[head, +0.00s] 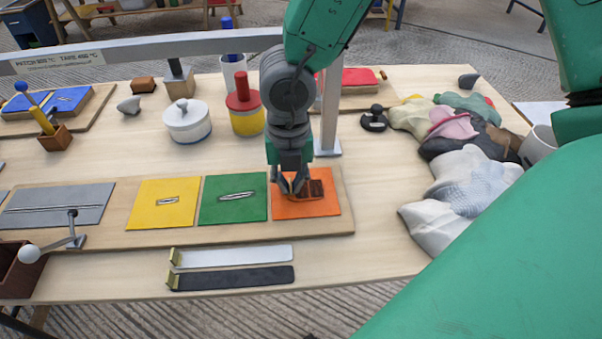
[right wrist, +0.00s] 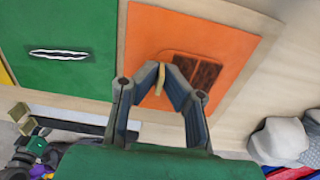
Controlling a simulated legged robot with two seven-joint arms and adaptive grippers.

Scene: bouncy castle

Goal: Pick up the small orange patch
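The orange panel (head: 323,208) lies flat at the right end of the wooden board, with a dark brown rectangular area on it. In the right wrist view the orange panel (right wrist: 215,35) shows a rounded outline, orange on its left part and dark brown on its right. My right gripper (head: 291,191) points down just over this panel. In the right wrist view its fingertips are close together on a thin tan-orange piece (right wrist: 160,79), seen nearly edge-on. I cannot tell for certain whether this piece is the small orange patch. My left gripper is not in view.
Green (head: 233,199) and yellow (head: 162,204) panels with slits lie left of the orange one. A grey metal frame (head: 331,110) stands behind. Crumpled fabric (head: 465,185) lies to the right. Two flat strips (head: 230,278) lie at the front. Pots stand behind the board.

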